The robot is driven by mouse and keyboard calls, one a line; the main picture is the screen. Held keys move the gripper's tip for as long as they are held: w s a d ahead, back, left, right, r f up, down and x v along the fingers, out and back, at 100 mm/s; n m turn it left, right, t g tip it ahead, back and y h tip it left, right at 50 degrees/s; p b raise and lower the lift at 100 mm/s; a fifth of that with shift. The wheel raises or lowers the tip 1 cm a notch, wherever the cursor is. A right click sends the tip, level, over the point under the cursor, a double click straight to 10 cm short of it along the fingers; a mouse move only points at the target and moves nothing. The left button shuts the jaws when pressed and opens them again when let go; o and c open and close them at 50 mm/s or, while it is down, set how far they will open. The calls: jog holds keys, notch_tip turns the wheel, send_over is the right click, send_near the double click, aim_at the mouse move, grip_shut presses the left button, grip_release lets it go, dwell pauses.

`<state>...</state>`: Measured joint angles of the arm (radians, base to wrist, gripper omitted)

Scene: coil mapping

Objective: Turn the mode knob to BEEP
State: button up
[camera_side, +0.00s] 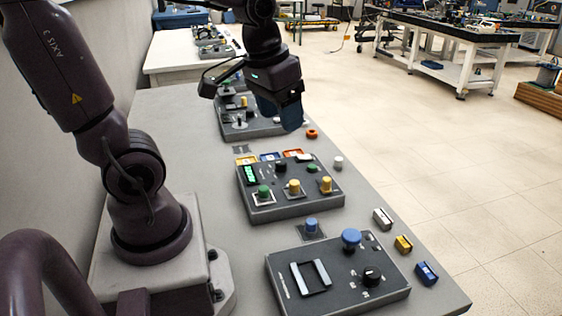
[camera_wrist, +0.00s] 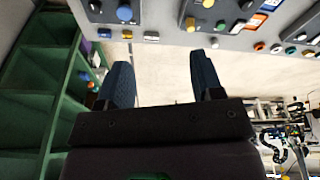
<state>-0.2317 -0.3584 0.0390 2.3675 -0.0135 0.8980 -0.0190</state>
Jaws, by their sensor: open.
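Two black rotary knobs show in the side view, and no lettering is readable, so I cannot tell which is the mode knob or where BEEP is. One black knob (camera_side: 371,276) is on the nearest panel (camera_side: 330,305), with small pale marks around it. The other black knob (camera_side: 281,166) is on the middle panel (camera_side: 262,211). My gripper (camera_side: 282,115) is high above the table, beyond the middle panel and apart from the knobs. In the wrist view my gripper (camera_wrist: 160,82) has its two dark blue fingers wide apart with nothing between them.
The nearest panel also bears a blue knob (camera_side: 351,238) and a grey frame (camera_side: 311,278). The middle panel bears green and yellow knobs. A third panel (camera_side: 250,130) is farther back. Small blocks (camera_side: 403,244) lie along the table's right edge. Green shelving (camera_wrist: 40,80) fills the wrist view's left side.

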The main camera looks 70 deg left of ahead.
jog(key=w+a+f+n+g, duration=0.1)
jog(key=w+a+f+n, duration=0.15)
jog(key=a, duration=0.25)
jog(key=w+a+f+n+g, duration=0.1)
jog(key=w+a+f+n, duration=0.15)
jog(key=a, duration=0.25)
jog(key=n, duration=1)
send_near(281, 162)
jog(key=shift+g, duration=0.4)
jog(key=f, duration=0.9)
jog(key=shift+w+a+f, duration=0.2)
jog(key=shift+w+f, duration=0.15)
jog(key=c, duration=0.9)
